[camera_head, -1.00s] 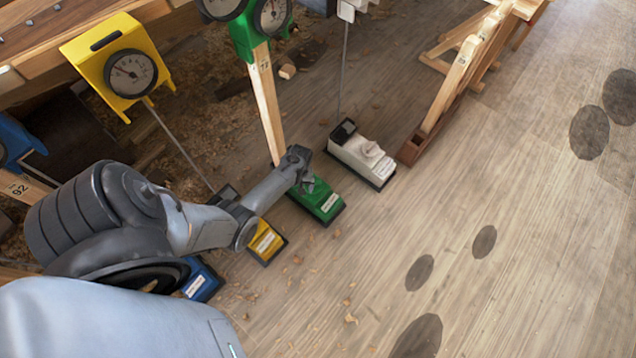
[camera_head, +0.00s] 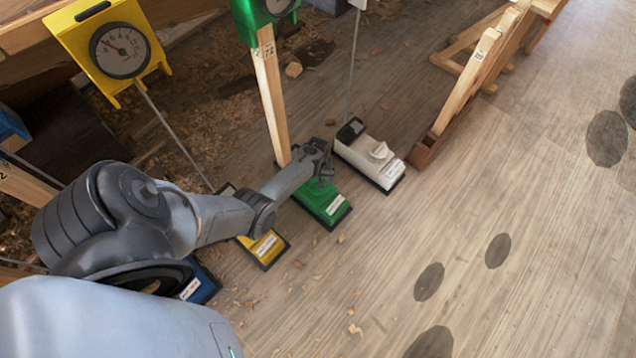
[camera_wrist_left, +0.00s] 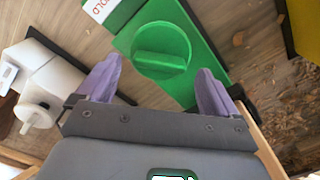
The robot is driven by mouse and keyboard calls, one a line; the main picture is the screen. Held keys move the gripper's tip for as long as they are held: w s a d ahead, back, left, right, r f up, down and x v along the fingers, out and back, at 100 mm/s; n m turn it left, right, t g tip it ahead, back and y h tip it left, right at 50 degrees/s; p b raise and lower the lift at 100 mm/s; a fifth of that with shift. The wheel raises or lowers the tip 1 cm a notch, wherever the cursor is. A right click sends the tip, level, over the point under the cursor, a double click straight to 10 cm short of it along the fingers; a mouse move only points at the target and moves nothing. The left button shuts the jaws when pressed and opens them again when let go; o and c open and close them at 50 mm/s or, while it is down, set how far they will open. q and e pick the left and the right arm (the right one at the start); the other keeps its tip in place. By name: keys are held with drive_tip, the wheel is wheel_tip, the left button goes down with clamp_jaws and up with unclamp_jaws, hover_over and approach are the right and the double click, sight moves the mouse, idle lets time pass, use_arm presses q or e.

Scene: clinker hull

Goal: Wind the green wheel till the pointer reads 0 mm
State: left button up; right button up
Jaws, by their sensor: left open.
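The green wheel (camera_wrist_left: 161,42) is a round knob with a raised bar across it, on top of the green base unit (camera_wrist_left: 205,45). In the head view the green base (camera_head: 334,208) stands on the floor, and my gripper covers most of the wheel. My left gripper (camera_head: 322,176) is directly over it. In the left wrist view its two purple fingers (camera_wrist_left: 156,82) are open, one towards each side of the wheel, with nothing held. I cannot tell whether they touch it. The green gauge (camera_head: 277,6) is mostly cut off at the top edge, so its pointer cannot be read.
A white base unit (camera_head: 366,155) stands just right of the green one, and a yellow one (camera_head: 263,247) and a blue one (camera_head: 202,284) to its left. A wooden post (camera_head: 270,100) rises behind the green base.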

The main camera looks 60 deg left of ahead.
use_arm(q)
drive_tip(key=shift+d+f+b, duration=0.2)
drive_tip(key=shift+f+b, duration=0.15)
drive_tip(key=shift+f, duration=0.45)
drive_tip(key=shift+a, duration=0.1)
drive_tip(key=shift+c, duration=0.4)
drive_tip(key=c, duration=1)
drive_tip(key=shift+o, duration=0.2)
drive_tip(key=shift+r+n+p, duration=0.15)
drive_tip(key=shift+n+p, duration=0.15)
drive_tip(key=shift+p, duration=0.2)
